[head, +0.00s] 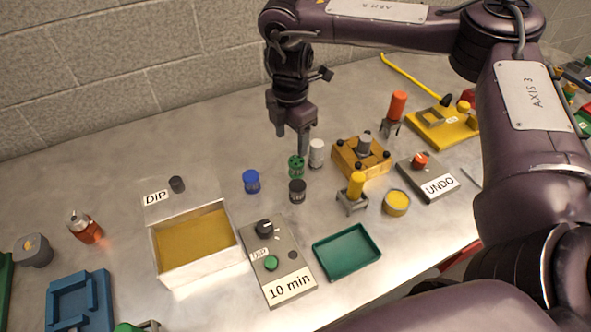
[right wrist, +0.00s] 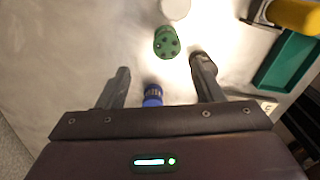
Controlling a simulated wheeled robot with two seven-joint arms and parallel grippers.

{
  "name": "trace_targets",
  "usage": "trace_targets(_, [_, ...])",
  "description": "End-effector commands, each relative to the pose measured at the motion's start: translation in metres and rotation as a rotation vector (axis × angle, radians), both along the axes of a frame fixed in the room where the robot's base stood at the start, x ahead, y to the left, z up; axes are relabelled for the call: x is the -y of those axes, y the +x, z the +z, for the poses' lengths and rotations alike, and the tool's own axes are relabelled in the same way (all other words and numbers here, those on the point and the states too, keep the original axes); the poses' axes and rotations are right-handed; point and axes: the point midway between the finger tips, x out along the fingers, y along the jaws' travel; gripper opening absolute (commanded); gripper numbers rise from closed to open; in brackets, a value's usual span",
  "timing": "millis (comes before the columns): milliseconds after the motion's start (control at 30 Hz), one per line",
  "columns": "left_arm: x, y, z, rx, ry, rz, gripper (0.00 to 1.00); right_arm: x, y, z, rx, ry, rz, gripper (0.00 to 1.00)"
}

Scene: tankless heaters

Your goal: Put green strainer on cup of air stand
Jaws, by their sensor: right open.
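The green strainer (head: 296,168) is a small, dark green cylinder with holes in its top. It stands upright on the grey table, between a white cylinder (head: 317,152) and a black one (head: 297,190). My right gripper (head: 291,143) is open and empty, pointing down just above and behind the strainer. In the right wrist view the strainer (right wrist: 167,42) lies ahead of the open fingers, not between them. Small metal stands hold a yellow cup (head: 356,184) and an orange cup (head: 397,104); I cannot tell which is the air stand. My left gripper is out of view.
A blue cylinder (head: 251,181) stands left of the strainer. A wooden block (head: 346,160) with a grey cylinder is to the right. The timer box (head: 289,285), green tray (head: 347,252) and white-walled basin (head: 200,268) are in front. A brick wall closes the back.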

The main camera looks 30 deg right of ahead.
Motion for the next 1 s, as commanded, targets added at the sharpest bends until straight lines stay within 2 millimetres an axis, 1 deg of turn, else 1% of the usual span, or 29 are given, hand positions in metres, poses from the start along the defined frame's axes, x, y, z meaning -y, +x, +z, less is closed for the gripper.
trace_targets(33, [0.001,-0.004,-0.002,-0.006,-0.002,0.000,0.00,0.000,-0.001,-0.007,-0.003,0.000,-0.002,0.61])
trace_targets(200, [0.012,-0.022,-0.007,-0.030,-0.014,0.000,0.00,0.001,-0.002,-0.026,-0.003,0.001,-0.002,0.61])
trace_targets(300, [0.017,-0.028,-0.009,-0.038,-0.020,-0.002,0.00,0.000,-0.005,-0.037,-0.004,0.001,-0.001,0.61])
trace_targets(433, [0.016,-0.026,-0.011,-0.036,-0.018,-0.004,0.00,0.001,-0.009,-0.057,-0.005,0.001,-0.001,0.61])
trace_targets(500, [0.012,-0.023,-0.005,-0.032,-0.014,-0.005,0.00,0.001,-0.008,-0.062,-0.003,-0.002,-0.001,0.61])
trace_targets(600, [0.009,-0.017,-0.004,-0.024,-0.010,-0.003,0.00,0.001,-0.008,-0.071,-0.003,-0.002,-0.001,0.61])
trace_targets(733, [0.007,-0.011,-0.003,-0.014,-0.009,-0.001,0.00,0.001,-0.008,-0.074,-0.001,0.000,-0.001,0.61])
trace_targets(867, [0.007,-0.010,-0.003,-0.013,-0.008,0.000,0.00,0.001,-0.008,-0.074,-0.001,0.000,-0.001,0.61])
trace_targets(1000, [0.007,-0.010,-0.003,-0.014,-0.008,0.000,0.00,0.001,-0.008,-0.074,-0.001,0.000,-0.001,0.42])
